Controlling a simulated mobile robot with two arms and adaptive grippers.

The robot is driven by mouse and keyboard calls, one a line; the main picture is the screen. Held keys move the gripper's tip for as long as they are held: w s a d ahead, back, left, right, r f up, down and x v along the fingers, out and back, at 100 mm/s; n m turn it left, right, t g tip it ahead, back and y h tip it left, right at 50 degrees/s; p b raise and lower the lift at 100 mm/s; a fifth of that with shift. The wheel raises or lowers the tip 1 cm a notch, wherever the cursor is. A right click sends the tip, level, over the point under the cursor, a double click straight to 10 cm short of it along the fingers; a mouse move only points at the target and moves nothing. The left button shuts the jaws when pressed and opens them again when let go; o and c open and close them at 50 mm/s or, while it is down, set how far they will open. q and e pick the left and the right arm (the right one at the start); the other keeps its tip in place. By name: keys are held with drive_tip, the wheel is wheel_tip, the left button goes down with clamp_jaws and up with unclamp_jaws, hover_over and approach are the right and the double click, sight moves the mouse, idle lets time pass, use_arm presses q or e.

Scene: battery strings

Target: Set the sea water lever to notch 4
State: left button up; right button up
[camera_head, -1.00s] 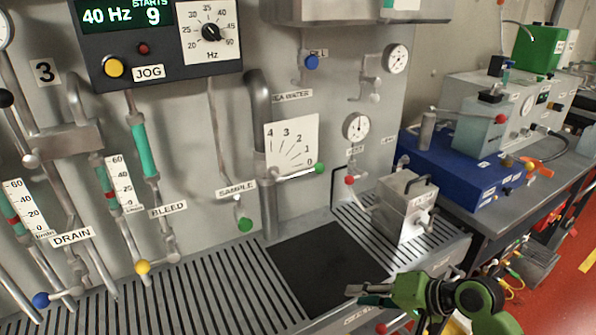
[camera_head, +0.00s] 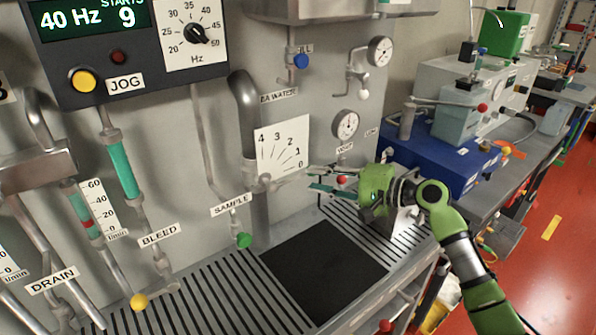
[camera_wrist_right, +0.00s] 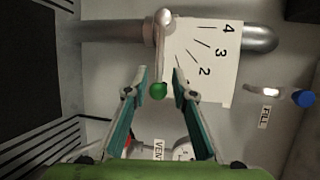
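The sea water lever (camera_head: 285,180) is a pale metal arm at the foot of the white notch scale (camera_head: 283,146), which reads 0 to 4. It points right, by the 0 mark. Its green knob (camera_wrist_right: 157,91) shows in the right wrist view; in the head view the fingers hide it. My right gripper (camera_head: 313,178) is open, one finger on each side of the knob, with gaps left and right of it in the wrist view (camera_wrist_right: 158,75). I cannot tell whether a finger touches the lever. My left gripper is not in view.
The thick grey pipe (camera_head: 246,110) runs behind the lever. A pressure gauge (camera_head: 346,124) and a red knob (camera_head: 342,180) are close to the right gripper. The green sample knob (camera_head: 243,240) is lower left. A dark mat (camera_head: 322,265) and slotted bench lie below.

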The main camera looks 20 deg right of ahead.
sight(300, 177)
drive_tip(key=p+x, duration=0.1)
drive_tip(key=x, duration=0.5)
drive_tip(key=shift+f, duration=0.1)
clamp_jaws()
